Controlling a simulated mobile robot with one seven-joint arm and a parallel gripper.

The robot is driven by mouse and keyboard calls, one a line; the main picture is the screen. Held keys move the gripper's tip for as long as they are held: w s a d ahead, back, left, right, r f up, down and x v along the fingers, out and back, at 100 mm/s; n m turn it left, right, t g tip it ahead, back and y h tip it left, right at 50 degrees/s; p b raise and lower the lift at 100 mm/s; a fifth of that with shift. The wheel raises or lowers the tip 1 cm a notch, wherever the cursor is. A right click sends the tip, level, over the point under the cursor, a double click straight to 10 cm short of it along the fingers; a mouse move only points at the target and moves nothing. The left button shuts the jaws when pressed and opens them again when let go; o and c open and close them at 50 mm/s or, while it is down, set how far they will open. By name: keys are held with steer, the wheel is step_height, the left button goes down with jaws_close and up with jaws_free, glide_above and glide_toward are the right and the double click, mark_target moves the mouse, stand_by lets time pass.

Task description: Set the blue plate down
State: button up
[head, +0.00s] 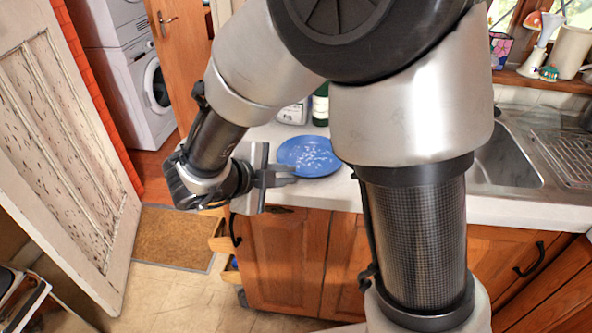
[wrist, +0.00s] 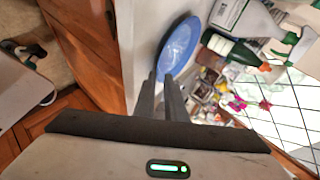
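The blue plate (head: 311,156) has pale speckles and lies roughly level at the white counter's front edge, left of my arm in the head view. I cannot tell whether it rests on the counter or is held just above it. My gripper (head: 291,175) comes in from the left at the plate's near-left rim. In the wrist view, the two dark fingers (wrist: 163,78) are close together with the near rim of the plate (wrist: 180,48) between their tips, so they look shut on it. The rim between the fingers is mostly hidden.
A green bottle (wrist: 231,50) and a white spray bottle (wrist: 262,22) stand close behind the plate. A sink (head: 505,165) and drying rack (head: 570,155) are to the right. Wooden cabinets (head: 285,260) with partly open drawers (head: 222,243) are below the counter (head: 340,190).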

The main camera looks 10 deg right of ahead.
steer(key=w+a+r+n+t+y, duration=0.2)
steer(key=a+r+n+t+y, duration=0.25)
steer(key=r, duration=0.45)
steer(key=w+a+r+n+t+y, duration=0.1)
steer(key=w+a+r+n+y, duration=0.1)
steer(key=a+r+n+y, duration=0.35)
steer(key=s+d+f+n+g+h, duration=0.1)
steer(key=s+d+n+g, duration=0.3)
steer(key=s+d+n, duration=0.3)
steer(key=s+d+f+n+g+h, duration=0.1)
steer(key=s+d+n+g, duration=0.2)
steer(key=s+d+n, duration=0.3)
steer(key=s+d, duration=0.4)
steer(key=s, duration=0.5)
steer(key=shift+s+d+f+n+g+p, duration=0.2)
steer(key=shift+s+n+g+p, duration=0.1)
steer(key=shift+s+n+g, duration=0.1)
